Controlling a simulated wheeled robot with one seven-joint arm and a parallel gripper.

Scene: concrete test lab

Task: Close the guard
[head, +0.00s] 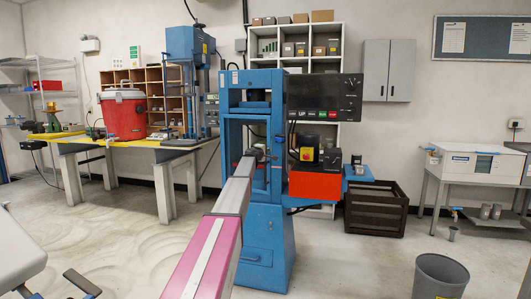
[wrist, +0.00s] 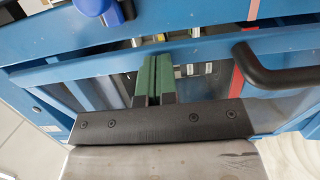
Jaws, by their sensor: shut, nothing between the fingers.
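The blue testing machine (head: 265,215) stands in the middle of the head view, with a tall framed opening in its upper half. My arm reaches to this opening, and my gripper (head: 257,154) is small and dark in front of it. In the wrist view my gripper (wrist: 153,68) shows green fingers shut together, with nothing between them. Beyond the fingers are blue frame bars and what looks like a clear panel, probably the guard (wrist: 195,50). A black bar handle (wrist: 275,72) is to the right, apart from the fingers. I cannot tell how far the guard is open.
A red control box (head: 315,185) and a dark display panel (head: 325,97) sit at the machine's right. A dark crate (head: 375,208) is on the floor behind. A grey bin (head: 440,277) stands front right. A workbench (head: 150,155) is at left. Floor between is clear.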

